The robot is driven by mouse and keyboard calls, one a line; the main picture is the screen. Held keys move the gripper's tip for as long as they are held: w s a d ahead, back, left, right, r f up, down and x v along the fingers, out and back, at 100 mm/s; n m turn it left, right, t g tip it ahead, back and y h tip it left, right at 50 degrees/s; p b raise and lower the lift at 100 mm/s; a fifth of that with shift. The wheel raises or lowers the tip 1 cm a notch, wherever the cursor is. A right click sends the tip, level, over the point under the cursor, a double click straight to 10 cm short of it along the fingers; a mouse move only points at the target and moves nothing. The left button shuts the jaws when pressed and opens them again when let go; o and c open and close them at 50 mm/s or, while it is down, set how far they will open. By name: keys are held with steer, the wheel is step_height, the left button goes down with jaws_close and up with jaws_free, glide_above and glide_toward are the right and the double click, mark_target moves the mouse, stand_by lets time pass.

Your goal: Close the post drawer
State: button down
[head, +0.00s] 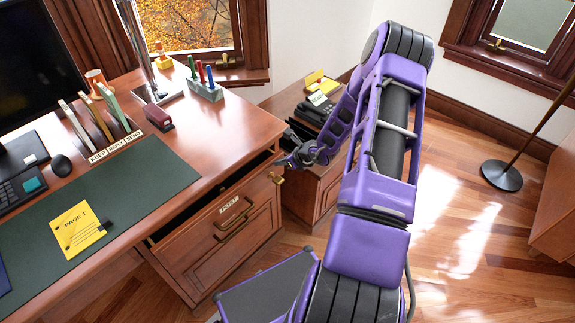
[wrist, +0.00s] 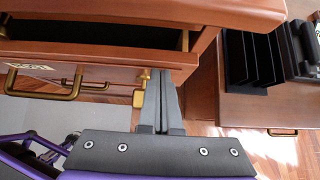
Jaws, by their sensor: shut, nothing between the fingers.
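The post drawer (head: 200,250) is a brown wooden front under the desk's right end, labelled POST (head: 229,205), with a brass handle (head: 233,217). It stands partly open; a dark gap shows between its top edge and the desktop. In the wrist view the open drawer (wrist: 110,72) is at the upper left, its handle (wrist: 50,93) at the left. A brass fitting (head: 276,178) is at the front's right end. My gripper (head: 285,160) is shut and empty beside that end; in the wrist view its fingertips (wrist: 160,75) are just right of the fitting, contact unclear.
A small cabinet (head: 325,180) with a black file rack (wrist: 255,60) stands right of the desk, close to my gripper. The desktop (head: 225,130) holds a keyboard, mat, stapler and pens. A floor lamp base (head: 502,175) stands far right. Open wooden floor lies between.

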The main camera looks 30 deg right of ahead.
mark_target(268, 153)
steer(key=shift+w, duration=0.1)
steer(key=w, duration=0.1)
steer(key=w+a+b, duration=0.1)
steer(key=w, duration=0.1)
steer(key=w+b, duration=0.1)
steer(key=shift+w+a+f, duration=0.1)
steer(key=shift+w+a, duration=0.2)
steer(key=shift+w+a+r, duration=0.1)
steer(key=shift+w+r, duration=0.15)
steer(key=shift+w, duration=0.05)
